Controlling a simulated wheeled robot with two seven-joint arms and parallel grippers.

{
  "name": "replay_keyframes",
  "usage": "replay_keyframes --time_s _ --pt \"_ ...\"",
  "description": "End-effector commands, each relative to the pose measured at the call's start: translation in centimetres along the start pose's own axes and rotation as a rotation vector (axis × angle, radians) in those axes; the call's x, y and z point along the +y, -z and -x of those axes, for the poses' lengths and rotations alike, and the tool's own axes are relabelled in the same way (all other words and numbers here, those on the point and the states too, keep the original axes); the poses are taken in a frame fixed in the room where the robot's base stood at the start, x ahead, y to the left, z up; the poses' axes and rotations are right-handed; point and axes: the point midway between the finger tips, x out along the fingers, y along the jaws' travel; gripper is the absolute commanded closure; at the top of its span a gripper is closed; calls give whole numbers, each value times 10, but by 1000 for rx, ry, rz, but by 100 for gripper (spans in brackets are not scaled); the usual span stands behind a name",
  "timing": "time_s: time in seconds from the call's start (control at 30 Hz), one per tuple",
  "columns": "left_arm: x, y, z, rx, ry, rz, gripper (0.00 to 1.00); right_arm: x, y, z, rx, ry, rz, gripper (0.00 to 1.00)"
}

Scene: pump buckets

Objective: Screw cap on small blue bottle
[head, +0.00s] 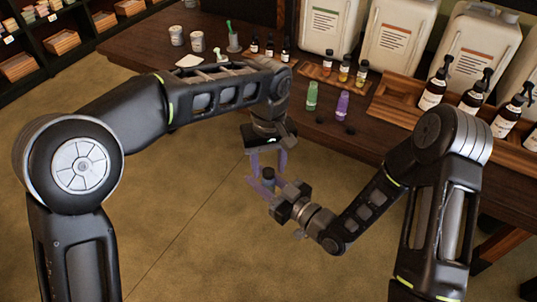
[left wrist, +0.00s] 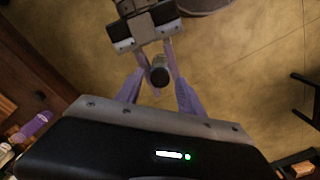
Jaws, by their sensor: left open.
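The small blue bottle (head: 269,185) is in the air in front of the table, seen small, with a dark cap (head: 268,172) at its top. It also shows nearly end-on, dark top toward the camera, in the left wrist view (left wrist: 160,74). My right gripper (head: 266,188) is shut on the bottle from the side, one purple finger on each side. My left gripper (head: 267,164) points down above the bottle, open, its purple fingers spread on either side of the cap and apart from it. How tightly the cap sits cannot be told.
A green bottle (head: 312,96) and a purple bottle (head: 342,105) stand on the wooden table (head: 225,88), with small black caps (head: 350,130) near them. Dropper bottles, jars, large white canisters (head: 389,38) and pump bottles (head: 436,88) stand behind. The floor below my grippers is clear.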

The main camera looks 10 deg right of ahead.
Motion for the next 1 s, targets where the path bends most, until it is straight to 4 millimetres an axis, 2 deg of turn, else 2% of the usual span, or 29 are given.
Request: replay_keyframes --time_s 0.37,0.9,1.0 --pt "0 0 -6 0 0 0 56 0 0 0 0 0 0 100" --pt "0 0 -5 0 0 0 100 0 0 0 0 0 0 100" --pt "0 0 -5 0 0 0 100 0 0 0 0 0 0 100"
